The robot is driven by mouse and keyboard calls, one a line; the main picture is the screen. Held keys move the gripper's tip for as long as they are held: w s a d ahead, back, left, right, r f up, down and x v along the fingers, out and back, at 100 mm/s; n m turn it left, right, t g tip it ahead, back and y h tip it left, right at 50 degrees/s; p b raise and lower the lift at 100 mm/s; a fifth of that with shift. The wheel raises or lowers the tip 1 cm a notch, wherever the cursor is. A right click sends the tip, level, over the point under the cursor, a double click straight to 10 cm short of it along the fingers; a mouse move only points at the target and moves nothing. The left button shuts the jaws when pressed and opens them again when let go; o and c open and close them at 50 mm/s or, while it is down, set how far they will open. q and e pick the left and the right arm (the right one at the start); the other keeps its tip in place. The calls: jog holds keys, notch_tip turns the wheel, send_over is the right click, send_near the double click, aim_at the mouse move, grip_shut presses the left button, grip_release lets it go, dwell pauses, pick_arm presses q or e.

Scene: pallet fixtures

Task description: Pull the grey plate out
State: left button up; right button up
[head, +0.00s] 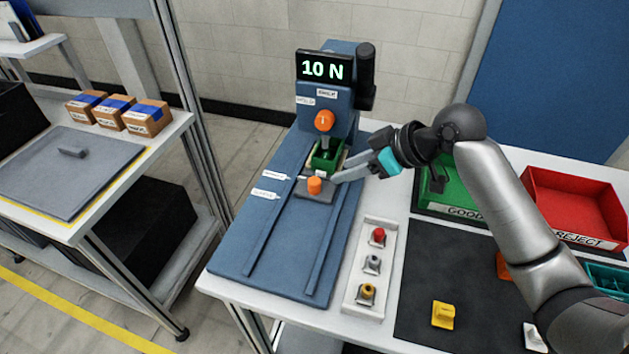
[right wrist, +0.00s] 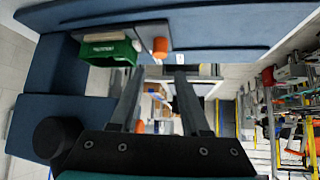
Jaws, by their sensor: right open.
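The grey plate (head: 313,194) lies on the blue base of the press, between two long rails, and carries an upright orange knob (head: 315,185). A green fixture (head: 325,156) sits behind the knob, under the press head. My right gripper (head: 334,179) is open and empty just right of the knob, its fingers pointing left toward it. In the right wrist view the knob (right wrist: 160,47) shows just beyond the open fingertips (right wrist: 158,72), roughly in line with the gap. Contact with the knob cannot be made out. My left gripper is not in view.
The press (head: 341,90) stands behind, its display reading 10 N. A white tray (head: 355,292) of coloured buttons is to the right. Green (head: 428,208) and red (head: 556,190) bins and a dark mat (head: 420,310) lie further right. The rails in front of the plate are clear.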

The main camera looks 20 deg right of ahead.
aim_at(316, 181)
jog(key=b+x, duration=0.1)
jog(key=x, duration=0.9)
jog(key=shift+w+a+f+b, duration=0.1)
jog(key=shift+w+f+b, duration=0.15)
jog(key=shift+f+b, duration=0.05)
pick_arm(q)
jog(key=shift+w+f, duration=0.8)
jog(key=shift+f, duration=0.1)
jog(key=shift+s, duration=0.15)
pick_arm(e)
grip_shut()
